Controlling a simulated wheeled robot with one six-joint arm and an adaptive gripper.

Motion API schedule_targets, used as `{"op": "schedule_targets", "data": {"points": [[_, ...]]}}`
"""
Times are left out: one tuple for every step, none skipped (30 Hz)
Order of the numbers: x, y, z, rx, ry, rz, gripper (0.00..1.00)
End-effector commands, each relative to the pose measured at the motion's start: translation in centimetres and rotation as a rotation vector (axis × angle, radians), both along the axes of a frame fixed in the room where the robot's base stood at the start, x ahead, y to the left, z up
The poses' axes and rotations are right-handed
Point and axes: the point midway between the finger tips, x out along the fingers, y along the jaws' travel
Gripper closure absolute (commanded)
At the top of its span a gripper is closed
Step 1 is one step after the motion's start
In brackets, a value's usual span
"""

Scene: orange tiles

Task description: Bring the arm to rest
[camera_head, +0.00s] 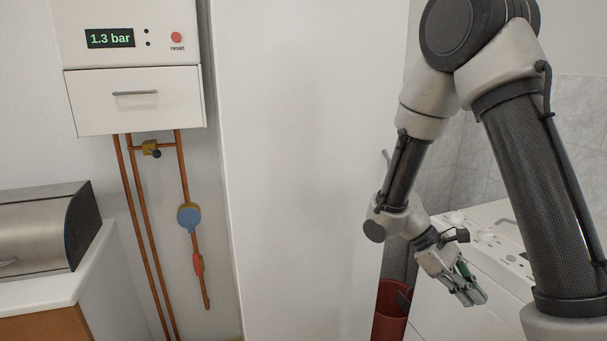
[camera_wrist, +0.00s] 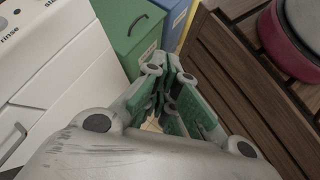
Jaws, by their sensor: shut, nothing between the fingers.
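My gripper (camera_head: 472,294) hangs at the end of my bent arm on the right of the head view, pointing down and to the right. It is in front of a white appliance. In the wrist view my gripper (camera_wrist: 174,72) shows its green-padded fingers drawn together, with nothing held between them. My arm folds down from the top right of the head view, its elbow high and its wrist low.
A boiler (camera_head: 130,60) reading 1.3 bar hangs at left above copper pipes. A metal bread bin (camera_head: 35,232) stands on a counter. A red bin (camera_head: 391,310) is near my gripper. The wrist view shows green (camera_wrist: 128,30) and blue (camera_wrist: 174,25) boxes and brown slats (camera_wrist: 240,85).

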Motion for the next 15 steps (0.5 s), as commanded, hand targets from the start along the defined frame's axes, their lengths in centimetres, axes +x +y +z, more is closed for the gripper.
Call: {"op": "schedule_targets", "data": {"points": [[-0.5,0.2,1.6,0.056,-0.074,-0.064,1.0],[-1.0,0.4,2.4,0.087,-0.112,-0.1,1.0],[-1.5,0.6,3.5,0.13,-0.166,-0.148,1.0],[-1.8,0.8,4.2,0.161,-0.206,-0.181,1.0],[-2.2,1.0,5.0,0.19,-0.245,-0.215,1.0],[-2.6,1.2,6.0,0.232,-0.3,-0.257,1.0],[-2.9,1.3,6.8,0.262,-0.341,-0.288,1.0],[-3.2,1.4,7.5,0.29,-0.381,-0.317,1.0],[-3.6,1.6,8.5,0.328,-0.437,-0.355,1.0],[-3.9,1.7,9.3,0.356,-0.479,-0.381,1.0],[-4.2,1.8,10.1,0.382,-0.52,-0.406,1.0],[-4.7,1.8,11.1,0.416,-0.575,-0.439,1.0],[-5.0,1.9,11.8,0.441,-0.616,-0.461,1.0],[-5.3,1.9,12.6,0.465,-0.658,-0.481,1.0],[-5.7,1.8,13.6,0.495,-0.714,-0.508,1.0]]}}
